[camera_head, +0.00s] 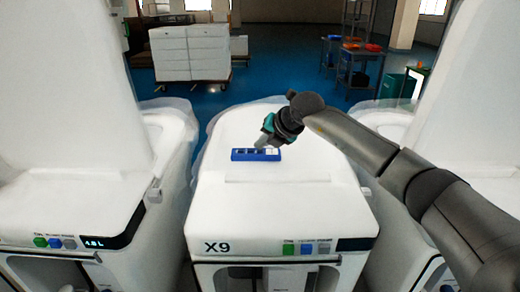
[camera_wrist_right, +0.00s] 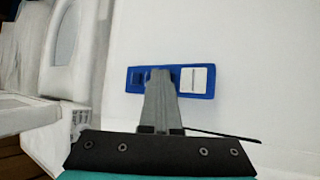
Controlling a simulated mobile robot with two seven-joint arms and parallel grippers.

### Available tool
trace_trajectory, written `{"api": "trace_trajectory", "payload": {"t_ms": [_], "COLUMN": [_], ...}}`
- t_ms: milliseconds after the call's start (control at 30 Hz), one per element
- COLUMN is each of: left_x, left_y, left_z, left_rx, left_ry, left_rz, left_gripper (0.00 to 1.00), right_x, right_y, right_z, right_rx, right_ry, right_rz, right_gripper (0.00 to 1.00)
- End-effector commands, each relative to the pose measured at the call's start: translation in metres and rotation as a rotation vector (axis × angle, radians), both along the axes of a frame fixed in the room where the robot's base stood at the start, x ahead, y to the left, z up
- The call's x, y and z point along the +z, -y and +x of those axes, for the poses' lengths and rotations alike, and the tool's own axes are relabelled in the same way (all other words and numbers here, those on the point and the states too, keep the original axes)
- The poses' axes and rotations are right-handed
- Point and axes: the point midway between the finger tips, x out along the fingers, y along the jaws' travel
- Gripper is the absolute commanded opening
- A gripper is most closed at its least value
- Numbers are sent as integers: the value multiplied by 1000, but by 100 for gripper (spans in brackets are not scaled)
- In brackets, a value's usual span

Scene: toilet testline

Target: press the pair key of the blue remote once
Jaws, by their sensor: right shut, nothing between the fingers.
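The blue remote (camera_head: 241,155) lies flat on the white lid of the middle toilet marked X9. It also shows in the right wrist view (camera_wrist_right: 206,92), with a large pale key at its right end and a small dark key at its left end. My right gripper (camera_head: 260,145) is shut and empty, its fingertips over the remote in the head view. In the right wrist view the shut fingers (camera_wrist_right: 160,75) cover the middle of the remote. I cannot tell whether the tips touch it. My left gripper is not in view.
White toilets stand close on the left (camera_head: 60,200) and right (camera_head: 460,110) of the middle toilet (camera_head: 280,205). White boxes (camera_head: 190,52) on a cart and metal tables with orange bins stand farther back on the blue floor. The lid around the remote is clear.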

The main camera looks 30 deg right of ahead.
Motion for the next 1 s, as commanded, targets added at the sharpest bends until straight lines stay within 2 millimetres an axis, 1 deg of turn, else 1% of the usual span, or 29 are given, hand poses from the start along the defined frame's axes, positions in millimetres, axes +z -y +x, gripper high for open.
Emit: {"api": "trace_trajectory", "payload": {"t_ms": [200,567,667,1000], "left_x": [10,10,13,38], "left_y": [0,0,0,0], "left_z": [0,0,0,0], "left_rx": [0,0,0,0], "left_ry": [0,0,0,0], "left_rz": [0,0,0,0], "left_gripper": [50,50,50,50], "right_x": [13,14,18,53], "right_y": [0,0,0,0], "right_z": [0,0,0,0], "right_rx": [1,1,1,1], "right_ry": [-1,1,1,2], "right_rz": [0,1,1,1], "right_gripper": [0,0,0,0]}}
